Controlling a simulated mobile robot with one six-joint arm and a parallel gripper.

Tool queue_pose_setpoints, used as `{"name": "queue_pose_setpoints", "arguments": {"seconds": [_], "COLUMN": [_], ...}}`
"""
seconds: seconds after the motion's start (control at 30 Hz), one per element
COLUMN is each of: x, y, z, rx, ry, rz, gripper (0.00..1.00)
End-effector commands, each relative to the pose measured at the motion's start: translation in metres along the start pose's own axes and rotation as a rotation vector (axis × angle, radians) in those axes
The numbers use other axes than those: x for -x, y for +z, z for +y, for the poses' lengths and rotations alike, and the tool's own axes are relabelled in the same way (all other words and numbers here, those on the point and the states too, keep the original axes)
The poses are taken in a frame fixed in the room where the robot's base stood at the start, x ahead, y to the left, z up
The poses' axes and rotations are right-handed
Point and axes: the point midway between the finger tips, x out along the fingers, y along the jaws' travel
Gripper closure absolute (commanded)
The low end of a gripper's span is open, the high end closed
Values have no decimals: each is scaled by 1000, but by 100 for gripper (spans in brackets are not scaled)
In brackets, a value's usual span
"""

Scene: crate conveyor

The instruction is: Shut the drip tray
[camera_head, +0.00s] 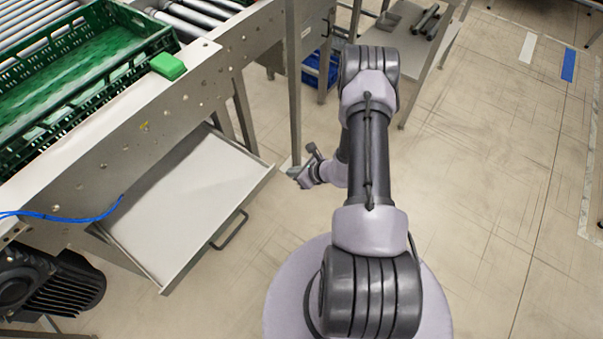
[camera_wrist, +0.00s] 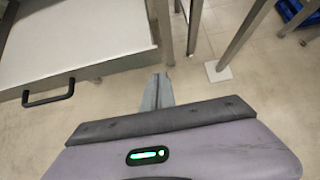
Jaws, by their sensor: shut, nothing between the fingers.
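The drip tray (camera_head: 190,196) is a wide, shallow light-grey tray pulled out from under the conveyor in the head view. Its dark bar handle (camera_head: 230,229) is on its front face. In the wrist view the tray (camera_wrist: 75,35) fills the upper left, with the handle (camera_wrist: 48,92) on its front. My gripper (camera_head: 293,172) is just right of the tray's right corner in the head view. In the wrist view my gripper's fingers (camera_wrist: 157,92) are shut and empty, to the right of the handle and apart from it.
The conveyor frame (camera_head: 120,125) runs above the tray and carries a green crate (camera_head: 85,75). A steel leg (camera_head: 293,80) stands close behind my gripper. A motor (camera_head: 45,283) sits at lower left. A side table (camera_head: 415,45) stands at the back. Floor in front of the tray is clear.

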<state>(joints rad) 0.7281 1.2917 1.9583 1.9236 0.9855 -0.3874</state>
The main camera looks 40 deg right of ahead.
Motion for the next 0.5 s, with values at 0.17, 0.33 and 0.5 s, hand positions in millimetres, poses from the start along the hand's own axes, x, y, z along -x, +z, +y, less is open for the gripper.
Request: {"name": "queue_pose_setpoints", "arguments": {"seconds": [0.17, 0.33, 0.5], "x": [-29, -40, -41], "y": [13, 26, 29], "z": [0, 0, 0], "rx": [4, 2, 1], "ry": [0, 1, 0], "rz": [-1, 0, 0], "gripper": [100, 100, 100]}}
